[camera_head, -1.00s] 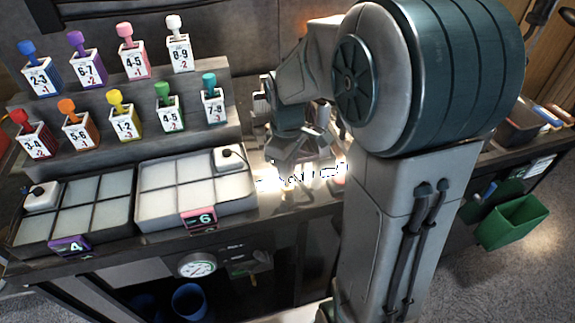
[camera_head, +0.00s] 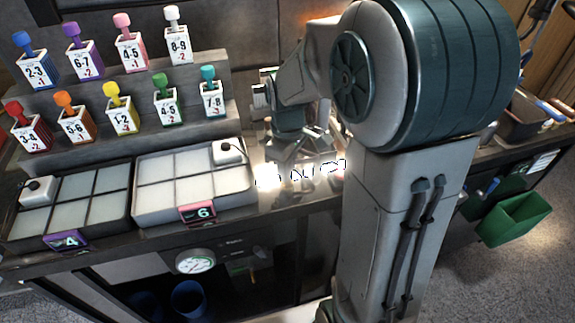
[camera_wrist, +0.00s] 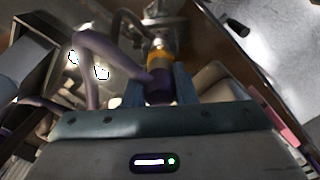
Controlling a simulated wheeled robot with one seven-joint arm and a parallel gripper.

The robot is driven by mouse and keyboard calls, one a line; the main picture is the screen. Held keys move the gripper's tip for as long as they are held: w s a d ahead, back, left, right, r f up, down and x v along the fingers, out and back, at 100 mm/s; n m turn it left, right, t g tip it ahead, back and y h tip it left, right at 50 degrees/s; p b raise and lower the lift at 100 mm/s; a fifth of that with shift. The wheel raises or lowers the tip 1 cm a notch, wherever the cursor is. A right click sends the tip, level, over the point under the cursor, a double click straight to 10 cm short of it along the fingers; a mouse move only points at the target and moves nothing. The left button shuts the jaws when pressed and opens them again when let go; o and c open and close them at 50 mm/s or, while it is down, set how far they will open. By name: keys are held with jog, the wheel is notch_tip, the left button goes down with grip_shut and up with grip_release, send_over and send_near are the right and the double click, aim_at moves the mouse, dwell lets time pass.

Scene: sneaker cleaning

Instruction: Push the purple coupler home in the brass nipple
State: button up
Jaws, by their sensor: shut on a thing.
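In the wrist view, the purple coupler (camera_wrist: 159,92) is held between the two blue-grey fingers of my gripper (camera_wrist: 159,88). A purple hose (camera_wrist: 98,55) loops from it to the left. The brass nipple (camera_wrist: 158,58) shows as a yellow-orange fitting just beyond the coupler and in line with it, below a metal fixture. The coupler's far end meets or nearly meets the brass; I cannot tell how deep it sits. In the head view, my gripper (camera_head: 300,150) is low over the bright bench top, and my arm hides the coupler and nipple.
Two divided trays, marked 4 (camera_head: 80,225) and 6 (camera_head: 150,215), stand left of my gripper. Several numbered bottles with coloured tops stand on a stepped rack (camera_head: 120,140) behind them. A green bin (camera_head: 513,220) hangs at the right. A pressure gauge (camera_head: 195,261) is below the bench edge.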

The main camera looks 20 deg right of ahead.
jog(key=shift+f+b, duration=0.35)
jog(key=shift+f, duration=0.25)
jog(key=o, duration=1)
jog(key=shift+r, duration=0.1)
notch_tip(320, 180, up, 14)
jog(key=shift+f, duration=0.15)
jog(key=s+f+m+t, duration=0.1)
jog(key=s+f+m, duration=0.1)
jog(key=s+m, duration=0.1)
jog(key=s+f+m+t, duration=0.1)
jog(key=s+f+m, duration=0.1)
jog(key=s, duration=0.4)
jog(key=s+f+m+t, duration=0.1)
jog(key=s+f+m, duration=0.1)
jog(key=s+m, duration=0.2)
jog(key=shift+s+f, duration=0.3)
jog(key=shift+s, duration=0.35)
